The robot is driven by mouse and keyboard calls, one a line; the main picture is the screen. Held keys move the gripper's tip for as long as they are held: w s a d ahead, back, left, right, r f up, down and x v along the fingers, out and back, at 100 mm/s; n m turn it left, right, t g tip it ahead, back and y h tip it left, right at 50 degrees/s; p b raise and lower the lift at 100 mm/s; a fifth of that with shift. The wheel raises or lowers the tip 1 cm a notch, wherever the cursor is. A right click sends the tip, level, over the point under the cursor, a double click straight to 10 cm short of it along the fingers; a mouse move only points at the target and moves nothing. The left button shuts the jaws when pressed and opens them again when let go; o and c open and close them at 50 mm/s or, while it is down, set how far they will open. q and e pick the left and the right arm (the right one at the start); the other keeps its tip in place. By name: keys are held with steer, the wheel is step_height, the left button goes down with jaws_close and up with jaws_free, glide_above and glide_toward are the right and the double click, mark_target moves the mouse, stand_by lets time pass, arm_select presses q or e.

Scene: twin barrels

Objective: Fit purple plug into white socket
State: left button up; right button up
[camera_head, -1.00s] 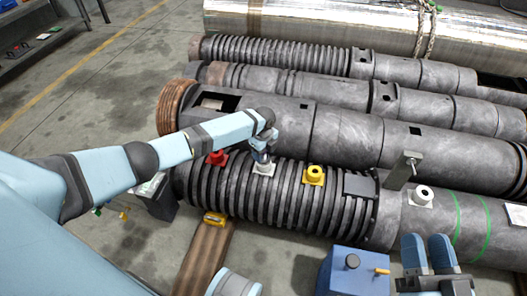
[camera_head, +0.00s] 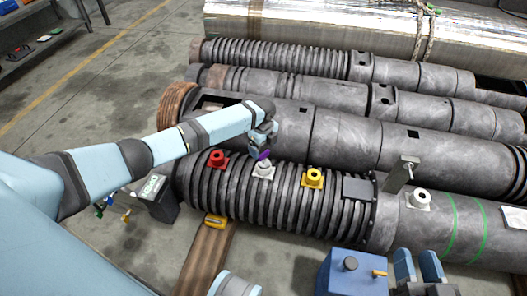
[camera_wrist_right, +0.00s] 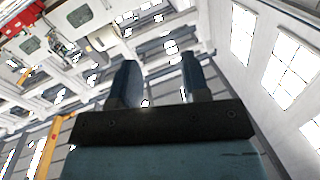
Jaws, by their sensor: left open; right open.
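The white socket (camera_head: 263,170) stands on top of the near ribbed barrel, between a red socket and a yellow socket. The small purple plug (camera_head: 263,155) shows at the top of this socket, just below my left gripper (camera_head: 263,148). I cannot tell how deep the plug sits, and the gripper partly hides it. My left gripper is open, close above the plug. My right gripper (camera_head: 417,264) is open and empty at the lower right; its two spread fingers also show in the right wrist view (camera_wrist_right: 156,82).
The red socket (camera_head: 217,159) and yellow socket (camera_head: 313,178) flank the white one. Another white socket (camera_head: 420,200) and a grey upright bracket (camera_head: 404,172) stand on the smooth barrel section. A blue box (camera_head: 350,275) stands in front. More barrels lie behind.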

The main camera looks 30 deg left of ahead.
arm_select(q)
step_height(320, 180, up, 8)
steer(key=p, duration=0.2)
arm_select(e)
steer(key=shift+s+d+f+g+h, duration=0.15)
steer(key=shift+d+f+g+h, duration=0.2)
steer(key=shift+f, duration=0.45)
steer(key=shift+s+d+f+g+h, duration=0.15)
steer(key=shift+d+f+g+h, duration=0.2)
steer(key=shift+f, duration=0.45)
steer(key=shift+s+d+f+g+h, duration=0.15)
steer(key=shift+d+f+g+h, duration=0.2)
steer(key=shift+f, duration=0.45)
